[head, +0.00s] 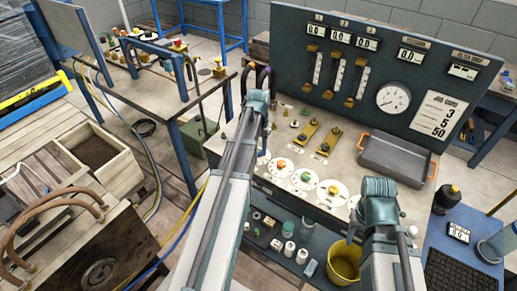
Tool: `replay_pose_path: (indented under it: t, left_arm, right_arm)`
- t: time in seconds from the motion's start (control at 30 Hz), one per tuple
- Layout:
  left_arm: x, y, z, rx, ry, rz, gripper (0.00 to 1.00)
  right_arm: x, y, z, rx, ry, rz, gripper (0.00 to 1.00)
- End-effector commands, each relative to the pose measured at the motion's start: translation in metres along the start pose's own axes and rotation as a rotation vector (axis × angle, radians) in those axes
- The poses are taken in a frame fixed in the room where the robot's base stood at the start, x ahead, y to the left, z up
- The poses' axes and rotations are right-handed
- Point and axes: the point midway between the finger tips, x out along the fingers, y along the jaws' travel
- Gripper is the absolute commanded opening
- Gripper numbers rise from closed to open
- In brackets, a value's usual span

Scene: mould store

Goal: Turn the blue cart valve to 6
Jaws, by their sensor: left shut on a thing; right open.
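A bench in front of a dark gauge panel bears a row of white dials with coloured knobs: orange (282,164), green (305,177) and another orange (333,190). At the row's left end, a sliver of a white dial with blue on it, the blue valve (263,156), shows beside my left arm. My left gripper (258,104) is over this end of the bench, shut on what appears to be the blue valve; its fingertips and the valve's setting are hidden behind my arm. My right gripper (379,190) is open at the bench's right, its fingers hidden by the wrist.
A grey tray (397,158) and brass fittings (310,133) lie behind the dials. A blue-framed table (118,85) with valves stands at back left. A blue cart top (458,262) is at right.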

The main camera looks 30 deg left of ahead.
Motion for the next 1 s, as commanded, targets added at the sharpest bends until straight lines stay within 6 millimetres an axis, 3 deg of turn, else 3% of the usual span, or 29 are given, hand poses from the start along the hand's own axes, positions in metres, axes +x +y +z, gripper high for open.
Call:
replay_pose_path:
  t: [1.0]
  left_arm:
    - [0.0004, 0.0005, 0.0015, 0.886, -0.003, 0.002, 0.00]
  right_arm:
    - [0.0004, 0.0000, 0.0000, 0.000, 0.000, 0.000, 0.50]
